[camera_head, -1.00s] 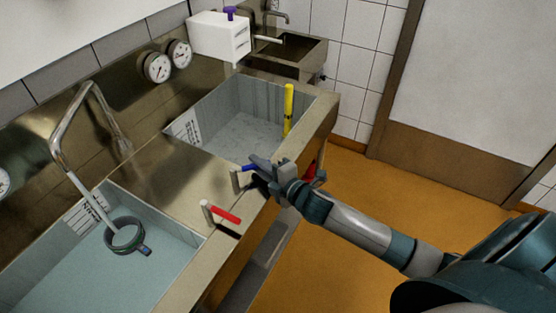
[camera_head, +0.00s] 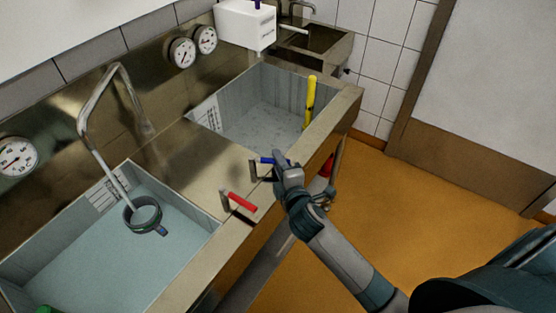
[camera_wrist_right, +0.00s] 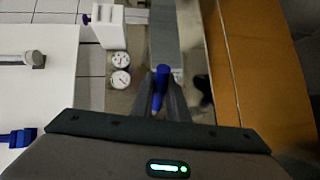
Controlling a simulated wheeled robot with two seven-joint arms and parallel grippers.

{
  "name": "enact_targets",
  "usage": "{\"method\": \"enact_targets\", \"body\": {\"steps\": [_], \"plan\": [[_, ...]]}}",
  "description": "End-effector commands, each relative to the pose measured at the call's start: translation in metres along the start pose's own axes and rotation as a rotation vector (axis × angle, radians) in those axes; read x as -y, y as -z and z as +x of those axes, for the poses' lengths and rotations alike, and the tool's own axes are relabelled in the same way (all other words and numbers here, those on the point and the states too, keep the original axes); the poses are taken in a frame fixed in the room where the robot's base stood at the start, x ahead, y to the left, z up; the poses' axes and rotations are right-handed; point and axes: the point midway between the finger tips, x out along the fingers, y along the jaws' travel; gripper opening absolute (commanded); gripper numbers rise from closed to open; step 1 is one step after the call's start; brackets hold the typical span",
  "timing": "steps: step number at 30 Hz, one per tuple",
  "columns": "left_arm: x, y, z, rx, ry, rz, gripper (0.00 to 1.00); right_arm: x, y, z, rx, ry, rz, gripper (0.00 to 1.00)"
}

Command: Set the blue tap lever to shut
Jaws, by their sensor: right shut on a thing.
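The blue tap lever (camera_head: 266,160) sits on its post on the steel divider between the two basins. My right gripper (camera_head: 279,160) is at the lever, and its fingers cover part of it in the head view. In the right wrist view the blue lever (camera_wrist_right: 160,85) lies between the two fingers of my right gripper (camera_wrist_right: 161,100), which is shut on it. The red tap lever (camera_head: 240,202) is on its own post in front of the blue one, apart from my gripper. My left gripper is not in view.
A yellow stick (camera_head: 310,100) stands in the far basin (camera_head: 222,105). A white box (camera_head: 245,25) and gauges (camera_head: 182,52) are at the back. Orange floor (camera_head: 390,215) is open at right.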

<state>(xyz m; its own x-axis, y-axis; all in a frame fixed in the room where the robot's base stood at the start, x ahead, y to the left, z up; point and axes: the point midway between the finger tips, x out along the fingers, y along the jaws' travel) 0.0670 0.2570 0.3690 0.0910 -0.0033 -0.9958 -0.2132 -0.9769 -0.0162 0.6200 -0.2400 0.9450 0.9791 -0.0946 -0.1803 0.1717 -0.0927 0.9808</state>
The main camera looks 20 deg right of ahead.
Motion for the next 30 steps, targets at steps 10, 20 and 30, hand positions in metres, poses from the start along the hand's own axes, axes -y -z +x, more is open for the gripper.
{"method": "enact_targets", "body": {"steps": [10,20,30], "plan": [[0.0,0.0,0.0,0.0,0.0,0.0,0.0,0.001,0.0,0.0,-0.002,0.002,0.0,0.33],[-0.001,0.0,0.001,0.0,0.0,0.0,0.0,0.001,0.0,-0.003,-0.002,0.001,0.0,0.33],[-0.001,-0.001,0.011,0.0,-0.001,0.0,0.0,0.004,0.0,-0.039,-0.003,0.001,-0.001,0.33]]}}
